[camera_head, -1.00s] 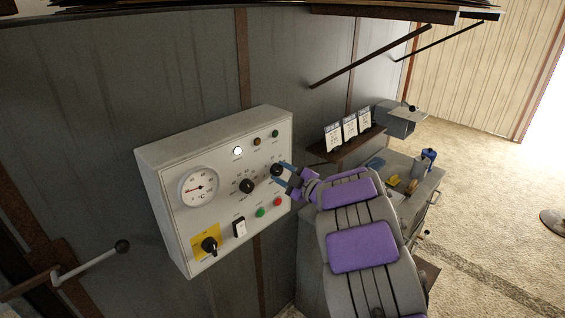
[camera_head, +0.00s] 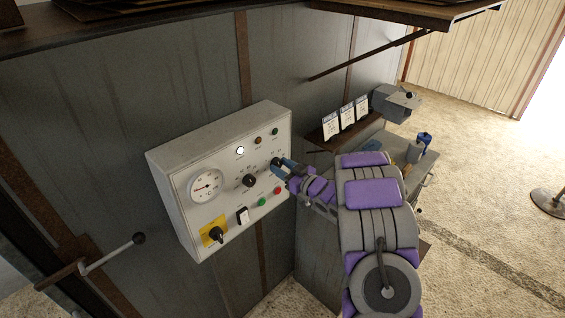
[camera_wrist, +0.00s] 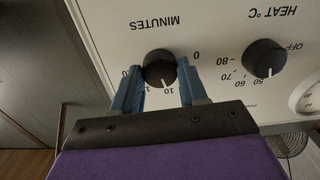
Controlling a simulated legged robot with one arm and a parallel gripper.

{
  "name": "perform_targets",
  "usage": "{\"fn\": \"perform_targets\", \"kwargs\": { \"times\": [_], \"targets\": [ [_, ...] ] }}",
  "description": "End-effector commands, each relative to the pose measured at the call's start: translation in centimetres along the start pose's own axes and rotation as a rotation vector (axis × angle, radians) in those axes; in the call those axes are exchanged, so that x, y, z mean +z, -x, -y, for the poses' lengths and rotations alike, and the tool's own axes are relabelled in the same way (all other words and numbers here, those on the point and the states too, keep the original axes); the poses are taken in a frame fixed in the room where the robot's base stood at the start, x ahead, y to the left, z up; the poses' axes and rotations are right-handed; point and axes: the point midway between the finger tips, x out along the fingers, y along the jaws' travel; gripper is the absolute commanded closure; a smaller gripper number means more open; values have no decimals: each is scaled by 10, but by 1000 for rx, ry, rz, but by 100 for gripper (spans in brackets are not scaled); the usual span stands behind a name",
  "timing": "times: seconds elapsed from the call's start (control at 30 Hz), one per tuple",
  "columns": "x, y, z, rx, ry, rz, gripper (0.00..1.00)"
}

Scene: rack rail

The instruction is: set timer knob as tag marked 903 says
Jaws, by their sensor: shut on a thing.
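The timer knob (camera_wrist: 159,66) is black and round, under the word MINUTES, which shows upside down in the wrist view. It is at the right of the white panel (camera_head: 170,164) in the head view. Its white mark points at or close to the 10. My gripper (camera_wrist: 160,77) is shut on the knob, one blue finger on each side; it also shows in the head view (camera_head: 281,168). Parts of the dial's numbers are hidden by the fingers. Three white tags (camera_head: 347,116) stand on a brown shelf beyond the panel; their print is too small to read.
A HEAT knob (camera_wrist: 264,58) sits beside the timer knob. The panel also has a gauge (camera_head: 206,186), green and red buttons, a rocker switch and a black knob on a yellow plate (camera_head: 215,233). A lever (camera_head: 110,255) sticks out at the left. A cluttered bench stands at the right.

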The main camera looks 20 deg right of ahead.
Motion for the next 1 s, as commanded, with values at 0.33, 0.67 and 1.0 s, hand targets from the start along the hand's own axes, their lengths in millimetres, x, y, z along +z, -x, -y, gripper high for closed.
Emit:
{"fn": "perform_targets", "kwargs": {
  "times": [0.33, 0.67, 1.0],
  "targets": [
    [4, 1, 1, 0, -66, 10, 88],
    [5, 1, 1, 0, -68, 9, 88],
    [1, 2, 1, 1, -65, 3, 32]
  ]
}}
